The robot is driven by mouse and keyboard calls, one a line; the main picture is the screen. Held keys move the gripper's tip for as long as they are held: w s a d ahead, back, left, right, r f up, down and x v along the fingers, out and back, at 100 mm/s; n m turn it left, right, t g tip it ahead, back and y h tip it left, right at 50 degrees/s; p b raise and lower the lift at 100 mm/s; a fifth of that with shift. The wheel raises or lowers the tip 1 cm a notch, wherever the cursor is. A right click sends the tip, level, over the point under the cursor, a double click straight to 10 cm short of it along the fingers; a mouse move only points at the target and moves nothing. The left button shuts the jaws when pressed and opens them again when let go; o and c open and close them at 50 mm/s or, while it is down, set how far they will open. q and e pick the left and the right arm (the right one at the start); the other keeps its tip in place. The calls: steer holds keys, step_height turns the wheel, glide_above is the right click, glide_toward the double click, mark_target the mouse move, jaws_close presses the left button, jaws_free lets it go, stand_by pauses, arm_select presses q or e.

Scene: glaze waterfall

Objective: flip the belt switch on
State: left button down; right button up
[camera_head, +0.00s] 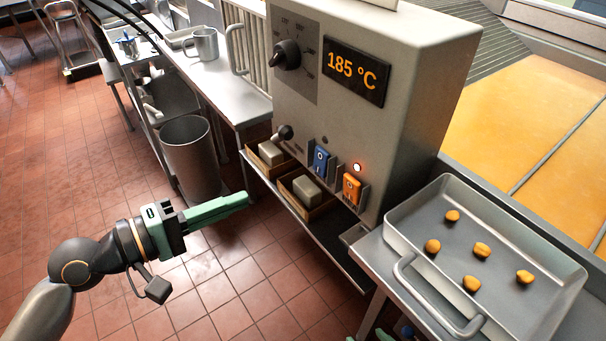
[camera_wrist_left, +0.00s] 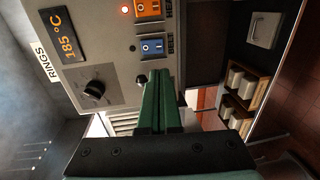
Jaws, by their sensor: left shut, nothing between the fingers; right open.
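The belt switch (camera_head: 321,161) is a blue rocker with white marks, low on the front of the grey control box. It also shows in the left wrist view (camera_wrist_left: 152,46), beside a label reading BELT. I cannot tell which side is pressed in. My left gripper (camera_head: 246,198) has its green fingers closed together and empty, left of and apart from the switch in the head view. In the left wrist view its fingers (camera_wrist_left: 160,82) point towards the panel below the switch. My right gripper (camera_head: 367,338) shows only as green tips at the bottom edge, apart from each other.
An orange switch (camera_head: 352,189) with a lit lamp sits right of the blue one. A small lever (camera_head: 283,133) juts out to its left. Wooden boxes (camera_head: 268,157) stand on the shelf below. A metal tray (camera_head: 410,219) with several golden pieces is at the right.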

mark_target(317, 170)
arm_select(q)
steer(key=x, duration=1.2)
steer(key=shift+w+d+p, duration=0.2)
steer(key=shift+d+p, duration=0.1)
steer(key=shift+p, duration=0.1)
steer(key=shift+w+d+f, duration=0.1)
steer(key=shift+w+d, duration=0.2)
steer(key=shift+d, duration=0.1)
arm_select(e)
steer(key=shift+s+d, duration=0.3)
steer(key=shift+d, duration=0.1)
